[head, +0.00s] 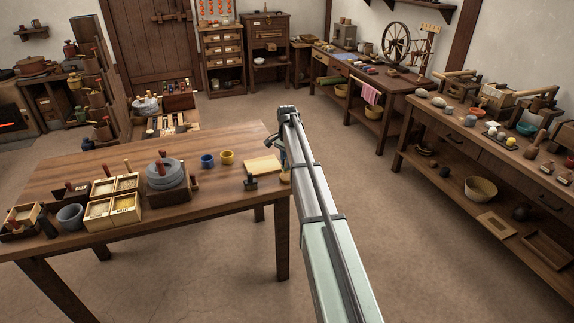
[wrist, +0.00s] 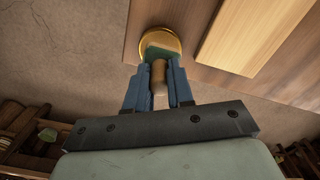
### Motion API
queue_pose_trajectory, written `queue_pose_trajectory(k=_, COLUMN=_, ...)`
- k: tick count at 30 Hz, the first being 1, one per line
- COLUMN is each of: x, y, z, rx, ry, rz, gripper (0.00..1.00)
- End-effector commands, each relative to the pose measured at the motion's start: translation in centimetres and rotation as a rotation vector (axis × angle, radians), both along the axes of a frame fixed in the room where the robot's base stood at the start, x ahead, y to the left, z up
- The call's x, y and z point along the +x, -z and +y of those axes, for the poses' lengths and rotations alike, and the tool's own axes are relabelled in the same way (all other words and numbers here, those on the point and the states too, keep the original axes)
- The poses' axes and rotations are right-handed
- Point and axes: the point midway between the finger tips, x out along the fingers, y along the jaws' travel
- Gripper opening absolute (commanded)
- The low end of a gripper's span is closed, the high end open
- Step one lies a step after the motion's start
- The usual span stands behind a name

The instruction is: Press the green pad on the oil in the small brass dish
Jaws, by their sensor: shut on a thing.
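My gripper (wrist: 160,75) is shut on the short wooden handle (wrist: 158,73) of a stamp, between two blue fingers. The stamp's green pad (wrist: 159,52) points toward the small round brass dish (wrist: 168,33) and overlaps its near part in the wrist view. I cannot tell whether the pad touches the oil, and the pad hides part of the dish's inside. In the head view my gripper (head: 277,152) is at the table's right end, and the dish (head: 286,178) is small beneath it, by the table edge.
A pale wooden board (head: 262,165) lies beside the dish, with a small dark green object (head: 250,182) in front of it. Blue (head: 207,161) and yellow (head: 227,157) cups, a stone quern (head: 167,171) and divided boxes (head: 112,210) stand farther left. The table's right edge is close.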

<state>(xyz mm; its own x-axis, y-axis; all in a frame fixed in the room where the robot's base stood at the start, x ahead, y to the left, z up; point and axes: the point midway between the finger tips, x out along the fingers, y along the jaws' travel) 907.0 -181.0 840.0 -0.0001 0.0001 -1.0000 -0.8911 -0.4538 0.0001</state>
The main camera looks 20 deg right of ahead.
Motion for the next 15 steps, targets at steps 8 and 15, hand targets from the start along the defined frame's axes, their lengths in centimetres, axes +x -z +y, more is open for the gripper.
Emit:
queue_pose_trajectory(k=8, x=0.0, y=-1.9, z=0.0, rx=0.000, ry=0.000, rz=-0.001, gripper=0.00)
queue_pose_trajectory(k=15, x=0.0, y=-3.4, z=0.0, rx=0.000, ry=0.000, rz=-0.001, gripper=0.00)
